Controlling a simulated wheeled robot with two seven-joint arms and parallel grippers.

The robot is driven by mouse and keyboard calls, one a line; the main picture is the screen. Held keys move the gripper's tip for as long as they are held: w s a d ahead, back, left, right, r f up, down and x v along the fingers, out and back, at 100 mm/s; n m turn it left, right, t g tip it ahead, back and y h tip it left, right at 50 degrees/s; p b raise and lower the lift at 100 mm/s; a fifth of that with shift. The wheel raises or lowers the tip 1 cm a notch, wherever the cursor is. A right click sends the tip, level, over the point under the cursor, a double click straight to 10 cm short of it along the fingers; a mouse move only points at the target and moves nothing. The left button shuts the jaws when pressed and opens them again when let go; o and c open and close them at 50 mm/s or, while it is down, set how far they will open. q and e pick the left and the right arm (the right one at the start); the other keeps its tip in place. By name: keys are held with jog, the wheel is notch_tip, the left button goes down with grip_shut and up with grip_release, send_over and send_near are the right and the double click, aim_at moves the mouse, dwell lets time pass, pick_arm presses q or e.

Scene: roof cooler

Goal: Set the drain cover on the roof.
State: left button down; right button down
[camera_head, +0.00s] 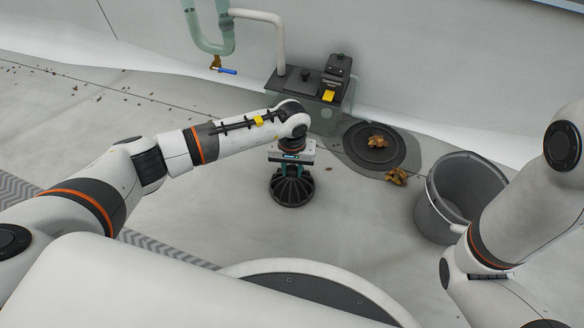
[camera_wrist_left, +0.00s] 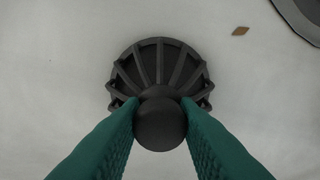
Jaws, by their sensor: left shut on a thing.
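The drain cover (camera_head: 291,189) is a black ribbed dome with a round knob on top. It is upright at or just above the pale roof (camera_head: 230,215); I cannot tell whether it touches. My left gripper (camera_head: 292,170) points straight down over it and is shut on its knob. In the left wrist view the green fingers (camera_wrist_left: 159,115) press on both sides of the knob, with the drain cover's ribs (camera_wrist_left: 158,65) fanning out behind. My right gripper is not in view; only my right arm shows at the right.
A dark round drain (camera_head: 352,153) with brown leaf clumps (camera_head: 379,142) on it lies right of the cover. Another clump (camera_head: 396,177) lies beside it. A grey bucket (camera_head: 432,210) stands at right. A dark box (camera_head: 325,93) stands by the wall. Roof left of the cover is clear.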

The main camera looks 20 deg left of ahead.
pick_arm(q)
jog(key=c, duration=1.1)
grip_release()
notch_tip(320, 180, up, 12)
jog(key=p, duration=0.9)
jog(key=shift+r, duration=0.1)
